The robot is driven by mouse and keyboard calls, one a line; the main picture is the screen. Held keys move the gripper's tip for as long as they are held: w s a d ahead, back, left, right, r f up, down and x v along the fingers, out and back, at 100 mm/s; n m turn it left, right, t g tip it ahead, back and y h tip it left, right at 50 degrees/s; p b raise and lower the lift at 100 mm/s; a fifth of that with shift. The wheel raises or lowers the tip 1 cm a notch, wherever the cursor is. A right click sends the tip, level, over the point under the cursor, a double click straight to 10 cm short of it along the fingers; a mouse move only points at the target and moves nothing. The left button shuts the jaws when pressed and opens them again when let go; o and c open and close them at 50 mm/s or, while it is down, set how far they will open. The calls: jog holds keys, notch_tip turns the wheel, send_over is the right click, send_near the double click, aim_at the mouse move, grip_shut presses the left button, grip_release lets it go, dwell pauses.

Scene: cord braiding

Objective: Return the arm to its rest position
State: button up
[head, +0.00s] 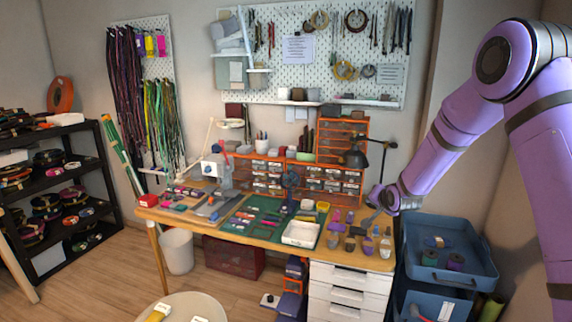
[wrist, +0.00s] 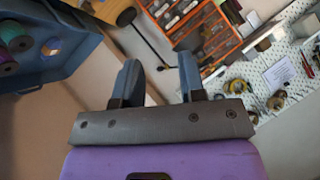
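My purple arm comes in from the right of the head view. My gripper (head: 374,208) is at the right end of the workbench (head: 262,240), near the small bottles there. In the head view it is too small to tell its opening. In the wrist view my gripper (wrist: 159,64) shows two dark fingers standing apart with nothing between them. The camera looks past them towards the drawers and the wall, tilted.
A blue bin (head: 450,245) with spools stands right of the bench, below my arm. A black desk lamp (head: 355,158) rises close to my gripper. Orange drawer units (head: 333,180) stand at the bench's back. Wooden floor (head: 140,285) is open at the front left.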

jog(key=s+r+n+g+h, duration=0.1)
jog(key=s+r+n+g, duration=0.2)
jog(key=s+r, duration=1.7)
jog(key=s+r+n+g, duration=0.1)
jog(key=s, duration=1.4)
jog(key=s+d+r+n+g, duration=0.1)
jog(key=s+r+n+g, duration=0.1)
jog(key=s, duration=1.3)
jog(key=shift+s+r+n, duration=0.25)
jog(key=shift+s+n, duration=0.05)
